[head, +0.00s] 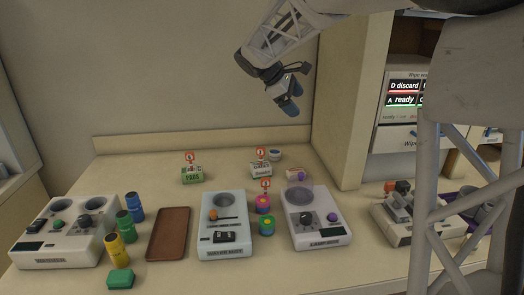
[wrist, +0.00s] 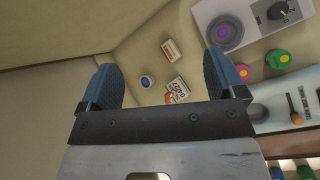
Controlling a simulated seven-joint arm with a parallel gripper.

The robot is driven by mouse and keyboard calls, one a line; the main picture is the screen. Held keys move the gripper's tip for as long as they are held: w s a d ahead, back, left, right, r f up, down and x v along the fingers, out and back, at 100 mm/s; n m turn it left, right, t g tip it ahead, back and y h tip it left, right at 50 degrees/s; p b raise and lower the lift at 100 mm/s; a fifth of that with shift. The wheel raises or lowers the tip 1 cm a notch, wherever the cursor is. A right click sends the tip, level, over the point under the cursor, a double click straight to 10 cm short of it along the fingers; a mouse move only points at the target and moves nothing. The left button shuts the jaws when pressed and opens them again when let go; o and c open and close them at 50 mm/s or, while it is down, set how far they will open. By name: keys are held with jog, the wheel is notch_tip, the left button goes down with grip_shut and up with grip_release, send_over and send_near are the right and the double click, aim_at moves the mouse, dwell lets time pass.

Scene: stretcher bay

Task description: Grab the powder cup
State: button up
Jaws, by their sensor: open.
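No label for the powder cup is readable. A small round cup with a pale rim and dark inside (head: 275,154) stands at the back of the counter, behind a small white labelled box (head: 260,170). A small round cup also shows between my fingers in the wrist view (wrist: 148,81), with a white rim and blue centre. My gripper (head: 287,104) hangs high above the back of the counter, well clear of everything. Its two blue fingers (wrist: 163,85) are apart with nothing between them.
Several devices stand along the front, including one with an orange knob (head: 225,240) and one with a purple button (head: 316,228). Pink (head: 263,203) and green (head: 266,226) jars stand between these. A brown tray (head: 168,235) lies left. A green box (head: 192,175) sits back left.

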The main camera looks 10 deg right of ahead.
jog(key=w+a+f+n+h, duration=0.2)
jog(key=w+f, duration=0.1)
jog(key=w, duration=0.6)
jog(key=w+a+f+n+t+h, duration=0.1)
jog(key=w+a+f+n, duration=0.2)
jog(key=w, duration=0.6)
jog(key=w+a+f+n+h, duration=0.2)
jog(key=w+f, duration=0.1)
jog(key=w, duration=0.6)
send_near(275, 151)
jog(key=s, duration=0.1)
jog(key=s+d, duration=0.1)
jog(key=shift+s+d, duration=0.3)
jog(key=shift+r, duration=0.1)
jog(key=shift+x, duration=1.3)
jog(key=shift+d, duration=0.1)
jog(key=shift+w+x, duration=0.15)
jog(key=shift+x, duration=1.1)
jog(key=shift+w+x, duration=0.1)
jog(key=shift+x, duration=1.1)
